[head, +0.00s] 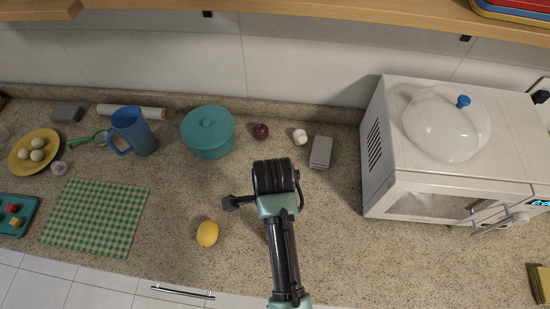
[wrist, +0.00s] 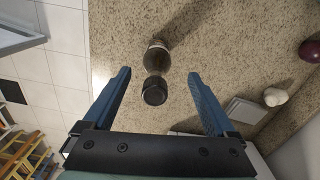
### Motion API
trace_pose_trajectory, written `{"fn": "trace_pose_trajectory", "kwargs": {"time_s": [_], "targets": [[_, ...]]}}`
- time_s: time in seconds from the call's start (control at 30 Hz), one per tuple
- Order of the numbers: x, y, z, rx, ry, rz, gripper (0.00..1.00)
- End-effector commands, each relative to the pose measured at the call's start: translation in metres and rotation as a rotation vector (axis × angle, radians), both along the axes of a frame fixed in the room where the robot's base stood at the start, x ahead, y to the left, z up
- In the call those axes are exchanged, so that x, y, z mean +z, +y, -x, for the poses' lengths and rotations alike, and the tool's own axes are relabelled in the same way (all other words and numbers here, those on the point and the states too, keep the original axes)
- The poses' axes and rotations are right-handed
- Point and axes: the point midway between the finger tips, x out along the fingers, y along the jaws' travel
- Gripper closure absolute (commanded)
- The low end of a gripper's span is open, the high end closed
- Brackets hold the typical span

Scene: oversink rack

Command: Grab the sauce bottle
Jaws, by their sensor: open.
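In the wrist view the sauce bottle (wrist: 157,66) is dark brown with a black cap and a pale band near its far end. It stands on the speckled counter, cap towards the camera. My gripper (wrist: 159,73) is open, with one blue finger on either side of the bottle in the picture. The cap shows between the fingertips, and no finger appears to touch it. I cannot tell how far below the fingertips it is. In the head view my arm covers this area, and I cannot make out the bottle clearly.
An onion (head: 260,131), garlic (head: 300,137) and a grey box (head: 321,152) lie behind my arm. A lemon (head: 207,234) lies front left. A teal pot (head: 208,132) and blue pitcher (head: 133,131) stand back left. A white microwave (head: 450,185) fills the right. Counter around the lemon is clear.

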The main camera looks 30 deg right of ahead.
Motion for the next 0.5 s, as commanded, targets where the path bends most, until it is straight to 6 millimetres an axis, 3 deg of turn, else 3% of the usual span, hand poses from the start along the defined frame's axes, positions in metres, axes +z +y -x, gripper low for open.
{"fn": "trace_pose_trajectory", "kwargs": {"time_s": [0.2,0.5], "targets": [[-0.013,0.0,0.002,0.0,0.001,0.0,0.09],[-0.051,0.0,0.007,0.001,0.0,0.0,0.09]]}}
